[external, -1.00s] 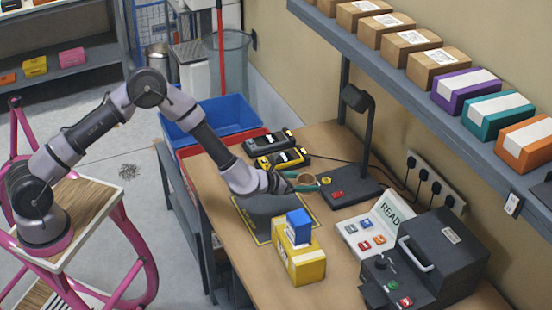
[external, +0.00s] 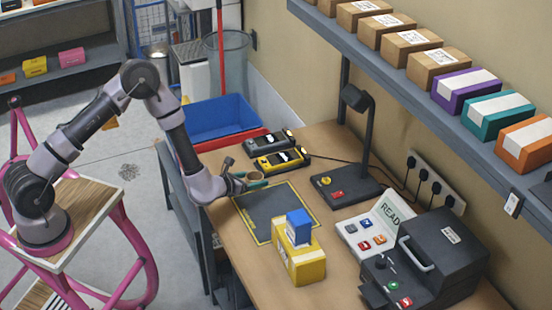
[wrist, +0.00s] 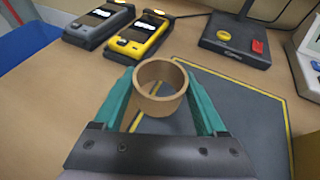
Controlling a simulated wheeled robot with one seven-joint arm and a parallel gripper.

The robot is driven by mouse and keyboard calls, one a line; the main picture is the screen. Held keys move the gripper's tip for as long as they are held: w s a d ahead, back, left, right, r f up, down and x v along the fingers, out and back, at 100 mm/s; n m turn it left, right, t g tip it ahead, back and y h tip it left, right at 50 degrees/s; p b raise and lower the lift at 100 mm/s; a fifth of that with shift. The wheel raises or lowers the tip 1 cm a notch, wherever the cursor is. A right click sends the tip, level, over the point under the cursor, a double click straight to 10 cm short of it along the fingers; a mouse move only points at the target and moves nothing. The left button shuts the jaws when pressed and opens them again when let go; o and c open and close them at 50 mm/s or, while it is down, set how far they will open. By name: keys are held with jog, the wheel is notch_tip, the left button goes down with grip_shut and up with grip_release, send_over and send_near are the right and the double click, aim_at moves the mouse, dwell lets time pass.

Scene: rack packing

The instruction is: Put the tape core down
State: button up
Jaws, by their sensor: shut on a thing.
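The tape core (wrist: 160,88) is a brown cardboard ring. My gripper (wrist: 162,95) has teal fingers, one on each side of the ring, and is shut on it. In the external view my gripper (external: 252,181) is over the far left edge of the dark mat (external: 268,208) with yellow edging, and the core (external: 239,177) shows small there. In the wrist view the core appears in front of the mat's corner. I cannot tell whether its lower rim touches the surface.
Two handheld devices, yellow (external: 282,159) and grey (external: 270,143), lie behind the gripper. A black stand (external: 345,190) is to the right. A yellow box (external: 299,262) with a blue box (external: 298,226) on it stands at the mat's near edge. Much of the mat is bare.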

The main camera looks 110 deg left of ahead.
aim_at(254, 196)
jog(key=shift+f, duration=1.85)
jog(key=shift+f, duration=0.2)
jog(key=o, duration=1.2)
jog(key=shift+o, duration=0.2)
jog(key=shift+r, duration=0.1)
